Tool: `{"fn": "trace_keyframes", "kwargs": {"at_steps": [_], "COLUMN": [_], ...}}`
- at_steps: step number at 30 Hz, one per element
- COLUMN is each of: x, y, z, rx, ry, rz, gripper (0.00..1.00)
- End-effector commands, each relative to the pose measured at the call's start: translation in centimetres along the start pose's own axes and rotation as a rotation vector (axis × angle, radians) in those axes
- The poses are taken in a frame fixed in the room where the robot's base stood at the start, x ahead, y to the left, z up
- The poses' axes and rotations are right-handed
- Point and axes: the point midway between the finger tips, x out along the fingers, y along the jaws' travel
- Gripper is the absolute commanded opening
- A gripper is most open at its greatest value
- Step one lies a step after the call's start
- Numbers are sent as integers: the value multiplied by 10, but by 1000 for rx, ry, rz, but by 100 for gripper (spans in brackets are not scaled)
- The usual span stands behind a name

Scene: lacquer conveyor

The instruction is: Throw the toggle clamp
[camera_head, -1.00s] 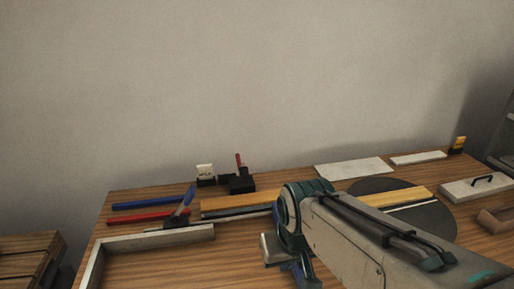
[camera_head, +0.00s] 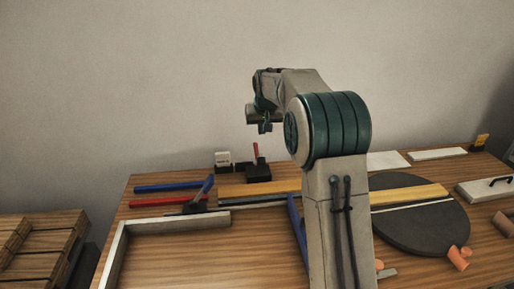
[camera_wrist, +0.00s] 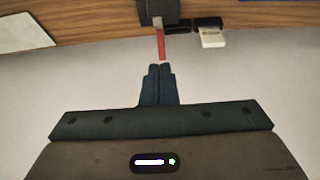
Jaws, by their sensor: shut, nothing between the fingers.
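A black block with an upright red lever (camera_head: 256,152) stands near the back edge of the table; it looks like the toggle clamp. In the wrist view the red lever (camera_wrist: 161,44) shows just beyond my fingertips, apart from them as far as I can see, with its grey-black base (camera_wrist: 152,12) behind. A second device with a tilted blue lever (camera_head: 205,188) sits on a dark base to the front left. My gripper (camera_head: 265,128) is above the red lever, its fingers shut and empty. In the wrist view the fingertips (camera_wrist: 160,68) are together.
A small white card (camera_head: 222,157) on a black stand is left of the red lever. Blue (camera_head: 168,187) and red (camera_head: 165,201) bars lie at the left. A yellow strip (camera_head: 260,189) runs in front. A dark disc (camera_head: 425,225) lies right. The wall is close behind.

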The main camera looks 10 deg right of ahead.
Motion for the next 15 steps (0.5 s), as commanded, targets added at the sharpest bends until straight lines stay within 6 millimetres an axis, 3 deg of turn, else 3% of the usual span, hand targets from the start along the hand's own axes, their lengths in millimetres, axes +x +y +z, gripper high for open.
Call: {"fn": "trace_keyframes", "kwargs": {"at_steps": [3, 6, 15], "x": [25, 37, 65], "y": [-3, -4, -5], "z": [-23, -34, -41], "rx": [-1, -1, -2], "ry": [14, 24, 29], "rz": [-1, -2, -2], "gripper": [0, 0, 0]}}
